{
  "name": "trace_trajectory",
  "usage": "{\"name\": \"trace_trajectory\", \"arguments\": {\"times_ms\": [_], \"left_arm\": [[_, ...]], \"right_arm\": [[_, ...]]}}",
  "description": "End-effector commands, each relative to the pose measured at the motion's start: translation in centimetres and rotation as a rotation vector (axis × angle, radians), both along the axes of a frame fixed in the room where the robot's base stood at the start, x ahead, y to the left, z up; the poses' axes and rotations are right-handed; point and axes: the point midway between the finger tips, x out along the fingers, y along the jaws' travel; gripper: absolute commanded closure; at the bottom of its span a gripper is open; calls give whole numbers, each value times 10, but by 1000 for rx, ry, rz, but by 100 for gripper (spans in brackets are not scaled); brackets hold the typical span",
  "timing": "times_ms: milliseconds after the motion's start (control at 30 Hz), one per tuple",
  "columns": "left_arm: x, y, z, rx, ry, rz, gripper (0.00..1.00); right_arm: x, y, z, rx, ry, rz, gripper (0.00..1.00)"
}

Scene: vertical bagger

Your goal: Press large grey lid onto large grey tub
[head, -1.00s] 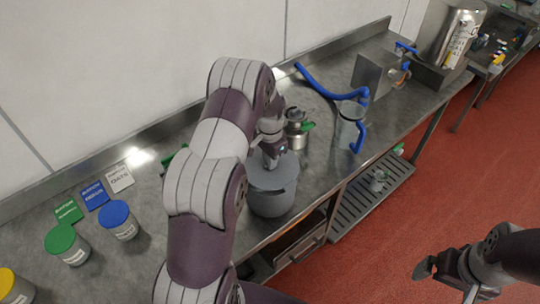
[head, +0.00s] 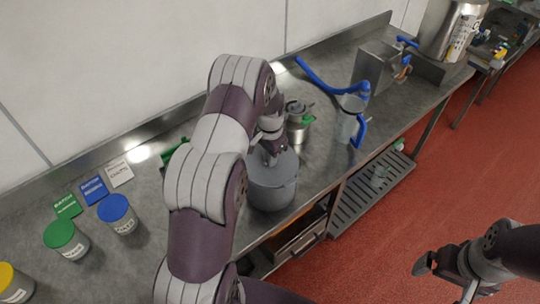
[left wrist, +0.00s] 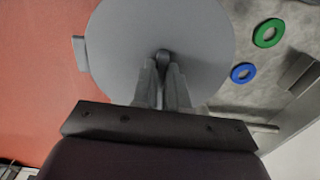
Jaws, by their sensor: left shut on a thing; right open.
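The large grey tub (head: 270,192) stands on the steel counter near its front edge, right of my left arm. The large grey lid (head: 287,165) lies over the tub's mouth; from here I cannot tell whether it is fully seated. In the left wrist view the lid (left wrist: 125,45) is a wide grey disc filling the upper middle and hiding the tub. My left gripper (left wrist: 163,62) is shut on the small grip at the lid's middle; it also shows in the head view (head: 270,158). My right gripper (head: 425,265) is open and empty over the red floor, away from the counter.
A metal pot (head: 298,128) stands just behind the tub. A clear jug (head: 348,120) with a blue handle is further right. Blue-lidded (head: 118,214), green-lidded (head: 66,240) and yellow-lidded (head: 14,284) tubs stand at left by small cards. A slatted shelf (head: 370,198) hangs below the counter.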

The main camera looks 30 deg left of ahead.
Motion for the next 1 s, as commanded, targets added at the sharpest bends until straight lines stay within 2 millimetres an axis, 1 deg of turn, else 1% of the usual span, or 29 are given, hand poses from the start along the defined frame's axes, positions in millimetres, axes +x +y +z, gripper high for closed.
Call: {"name": "trace_trajectory", "arguments": {"times_ms": [367, 1000], "left_arm": [[0, 0, 0, 0, 0, 0, 100], [0, 0, -8, 0, 0, 0, 100]], "right_arm": [[0, 0, 0, 0, 0, 0, 0], [0, 0, -5, 0, 0, 0, 0]]}}
